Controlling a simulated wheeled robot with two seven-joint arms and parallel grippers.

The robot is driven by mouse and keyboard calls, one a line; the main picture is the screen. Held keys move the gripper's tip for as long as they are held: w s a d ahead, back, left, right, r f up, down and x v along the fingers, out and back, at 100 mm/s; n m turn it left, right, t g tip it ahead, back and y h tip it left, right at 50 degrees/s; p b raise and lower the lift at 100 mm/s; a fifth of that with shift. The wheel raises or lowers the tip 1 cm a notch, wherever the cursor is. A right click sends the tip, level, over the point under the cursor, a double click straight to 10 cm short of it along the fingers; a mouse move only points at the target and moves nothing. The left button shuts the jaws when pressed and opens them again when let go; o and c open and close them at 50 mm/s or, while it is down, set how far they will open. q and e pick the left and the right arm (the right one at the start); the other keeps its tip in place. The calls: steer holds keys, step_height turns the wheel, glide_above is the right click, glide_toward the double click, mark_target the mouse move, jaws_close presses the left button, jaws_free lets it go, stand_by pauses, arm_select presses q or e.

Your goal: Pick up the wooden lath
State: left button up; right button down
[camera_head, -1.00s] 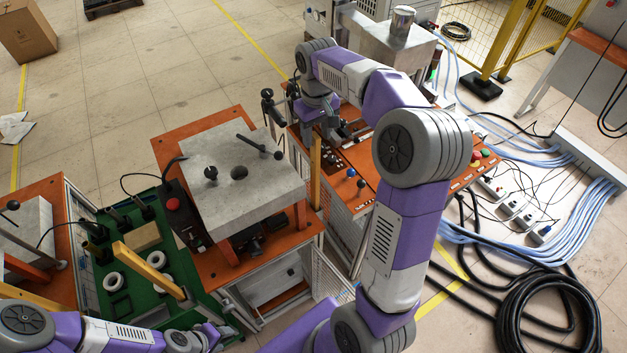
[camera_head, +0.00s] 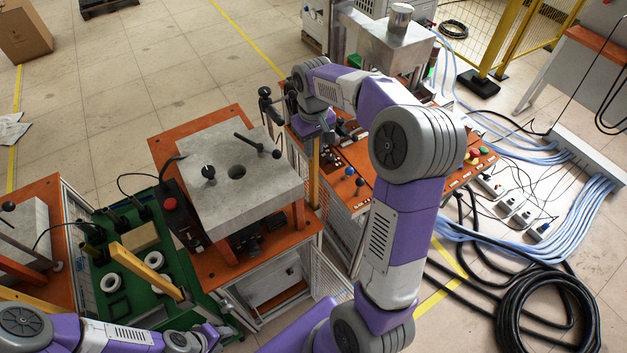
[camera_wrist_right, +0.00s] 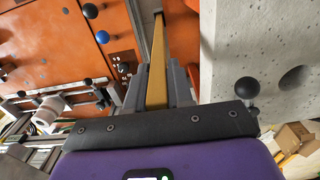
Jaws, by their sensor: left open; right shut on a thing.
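The wooden lath (camera_head: 315,168) is a long, narrow yellowish strip. It stands roughly upright between the middle machine and the orange control table. In the right wrist view the lath (camera_wrist_right: 157,62) runs away from me between the two grey fingers of my right gripper (camera_wrist_right: 160,88), which is shut on it. In the head view my right gripper (camera_head: 318,136) is at the lath's upper part, largely hidden by my own wrist. My left gripper (camera_head: 218,336) is open, low at the bottom left, near the green tray and away from the lath.
A machine with a concrete-like top (camera_head: 240,170) and black knobs stands left of the lath. The orange control table (camera_head: 365,170) with coloured knobs is on its right. The green tray (camera_head: 133,298) holds white rings and a yellow bar (camera_head: 148,268). Cables (camera_head: 545,310) lie at right.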

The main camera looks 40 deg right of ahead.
steer(key=shift+r, duration=0.15)
step_height(320, 180, up, 10)
steer(key=shift+r+p, duration=0.2)
steer(key=shift+p, duration=0.9)
step_height(320, 180, up, 7)
steer(key=p, duration=0.6)
steer(key=shift+p, duration=0.4)
steer(key=shift+f, duration=0.1)
